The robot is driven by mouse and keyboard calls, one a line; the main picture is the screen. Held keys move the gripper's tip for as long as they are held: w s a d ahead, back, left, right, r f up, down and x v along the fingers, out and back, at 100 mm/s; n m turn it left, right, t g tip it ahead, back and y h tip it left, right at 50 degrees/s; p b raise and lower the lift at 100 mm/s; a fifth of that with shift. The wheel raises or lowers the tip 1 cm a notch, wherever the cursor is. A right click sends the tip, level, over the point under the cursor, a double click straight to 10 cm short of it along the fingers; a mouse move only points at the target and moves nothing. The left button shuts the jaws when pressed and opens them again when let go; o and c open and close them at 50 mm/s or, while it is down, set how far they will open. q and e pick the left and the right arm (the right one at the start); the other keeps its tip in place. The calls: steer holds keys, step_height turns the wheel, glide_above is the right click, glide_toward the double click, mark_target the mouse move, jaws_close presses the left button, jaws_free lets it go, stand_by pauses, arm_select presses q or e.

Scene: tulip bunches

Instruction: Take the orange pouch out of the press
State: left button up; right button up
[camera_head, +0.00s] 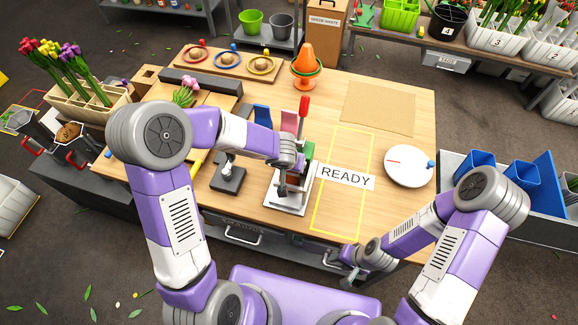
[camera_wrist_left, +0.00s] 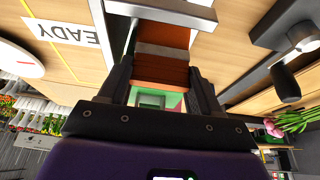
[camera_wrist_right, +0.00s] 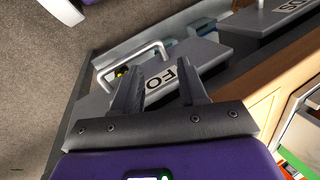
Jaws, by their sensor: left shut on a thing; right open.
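The press (camera_head: 291,200) stands near the table's front edge, with a pale base and a raised red-topped lever (camera_head: 304,106). My left gripper (camera_head: 290,172) reaches into it from the left. In the left wrist view, the orange pouch (camera_wrist_left: 160,70) sits between the fingers of my left gripper (camera_wrist_left: 162,88), which is shut on it. Part of the press frame (camera_wrist_left: 165,12) crosses beyond the pouch. In the head view my gripper and the press hide most of the pouch. My right gripper (camera_head: 352,277) is open and empty, low in front of the table; it also shows in the right wrist view (camera_wrist_right: 160,92).
A yellow-outlined area (camera_head: 343,206) with a READY sign (camera_head: 345,177) lies just right of the press. A white round dial (camera_head: 409,166) stands further right. A black stand (camera_head: 228,178) is left of the press. A drawer handle (camera_wrist_right: 132,60) is near my right gripper.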

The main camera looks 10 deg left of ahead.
arm_select(q)
steer(key=shift+r, duration=0.1)
step_height(320, 180, up, 12)
steer(key=p, duration=0.8)
steer(key=shift+r, duration=0.15)
stand_by(0.4)
steer(key=shift+s, duration=0.1)
